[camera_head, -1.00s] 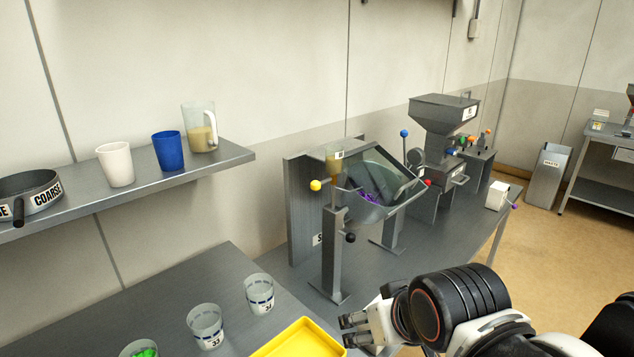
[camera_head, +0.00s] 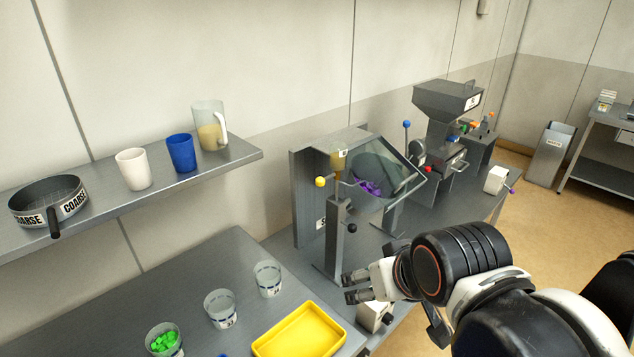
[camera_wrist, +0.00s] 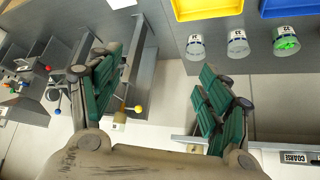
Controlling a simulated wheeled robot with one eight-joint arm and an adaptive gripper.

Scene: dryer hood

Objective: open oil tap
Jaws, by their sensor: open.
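The dryer hood (camera_head: 385,165) is a grey unit with a sloped glass front, on the bench; purple pieces lie inside. A small cup of amber liquid (camera_head: 340,160) sits at its left side. Beside it a lever with a yellow ball (camera_head: 320,182) sticks out, which looks like the oil tap; the yellow ball also shows in the wrist view (camera_wrist: 138,109). A black knob (camera_head: 352,228) sits lower on the grey post. My gripper (camera_head: 347,287) is open and empty, in front of and below the post, apart from the lever. Its green-padded fingers (camera_wrist: 157,66) show in the wrist view.
A yellow tray (camera_head: 345,347) and several cups, one with green pieces (camera_head: 163,338), stand on the near bench. A shelf (camera_head: 100,218) at left holds a sieve, two cups and a jug (camera_head: 209,127). A grinder (camera_head: 446,105) stands right of the hood.

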